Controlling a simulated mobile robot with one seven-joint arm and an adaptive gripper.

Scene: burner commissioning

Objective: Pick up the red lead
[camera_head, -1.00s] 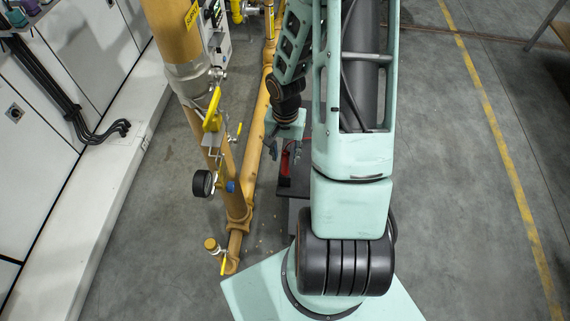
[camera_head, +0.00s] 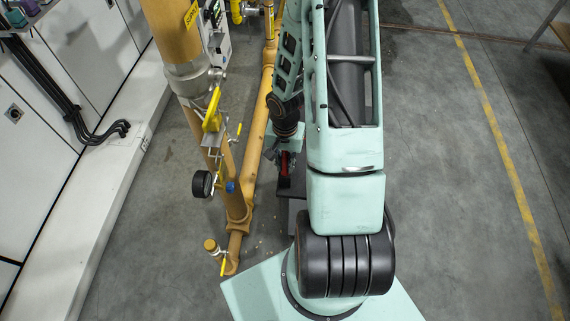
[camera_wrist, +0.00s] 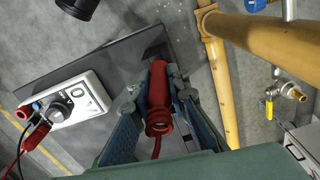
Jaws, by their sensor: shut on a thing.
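The red lead (camera_wrist: 158,101) is a thick red plug body with a thin red cable trailing below it in the wrist view. My gripper (camera_wrist: 160,88) is shut on it, one finger on each side. A bit of red shows there by the fingers. Below the lead in the wrist view is a dark flat surface (camera_wrist: 110,62). I cannot tell whether the lead touches it.
A white meter (camera_wrist: 64,104) with a dial stands on the dark surface, with a red plug (camera_wrist: 36,134) and a black cable at its end. Open floor (camera_head: 440,220) lies to the right.

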